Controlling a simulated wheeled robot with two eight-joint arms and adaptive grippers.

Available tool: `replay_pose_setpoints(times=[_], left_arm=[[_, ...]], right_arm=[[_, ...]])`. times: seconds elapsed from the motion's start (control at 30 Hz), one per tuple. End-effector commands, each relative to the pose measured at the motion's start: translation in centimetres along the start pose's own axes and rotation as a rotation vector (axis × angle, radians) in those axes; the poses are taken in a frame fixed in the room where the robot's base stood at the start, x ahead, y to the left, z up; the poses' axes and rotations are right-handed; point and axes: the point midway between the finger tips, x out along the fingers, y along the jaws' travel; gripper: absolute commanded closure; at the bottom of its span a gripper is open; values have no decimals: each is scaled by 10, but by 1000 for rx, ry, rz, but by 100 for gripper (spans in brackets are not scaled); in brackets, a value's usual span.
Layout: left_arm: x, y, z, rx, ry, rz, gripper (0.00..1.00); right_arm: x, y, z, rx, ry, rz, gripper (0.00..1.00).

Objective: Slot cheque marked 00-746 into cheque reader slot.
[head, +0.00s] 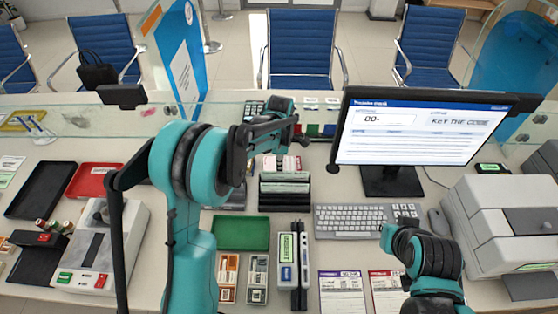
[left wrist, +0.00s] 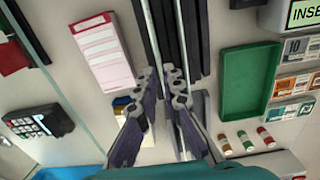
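A black rack (head: 285,197) with long bars stands mid-counter with pale green slips (head: 284,177) upright in it, likely the cheques; their numbers are too small to read. The rack also shows in the left wrist view (left wrist: 201,30). The likely cheque reader (head: 287,250) is a narrow unit with a green display beside a dark groove; its display (left wrist: 305,13) reads "INSE" in the left wrist view. My left gripper (head: 303,139) points right above the counter. In the left wrist view its fingertips (left wrist: 163,75) are slightly parted, with no slip visible between them. My right gripper's fingers are not visible.
A green tray (head: 240,219) lies left of the reader. A monitor (head: 425,130) and keyboard (head: 366,221) stand right of the rack. A printer-like machine (head: 480,235) fills the right side. A white-pink pad (left wrist: 103,50) lies beyond the rack.

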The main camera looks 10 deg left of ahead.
Motion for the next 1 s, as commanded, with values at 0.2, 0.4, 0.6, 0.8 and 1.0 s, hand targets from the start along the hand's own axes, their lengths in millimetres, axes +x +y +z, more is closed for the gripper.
replay_pose_setpoints(times=[0.2, 0.4, 0.6, 0.8, 1.0], left_arm=[[35, 0, 0, 1, 0, 1, 92], [48, 0, 0, 2, 0, 1, 92], [48, 0, 0, 2, 0, 1, 92], [48, 0, 0, 2, 0, 1, 100], [48, 0, 0, 2, 0, 1, 100]], right_arm=[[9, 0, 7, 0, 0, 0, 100], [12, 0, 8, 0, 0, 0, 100], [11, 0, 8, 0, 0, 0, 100], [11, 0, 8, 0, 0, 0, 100], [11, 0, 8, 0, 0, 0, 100]])
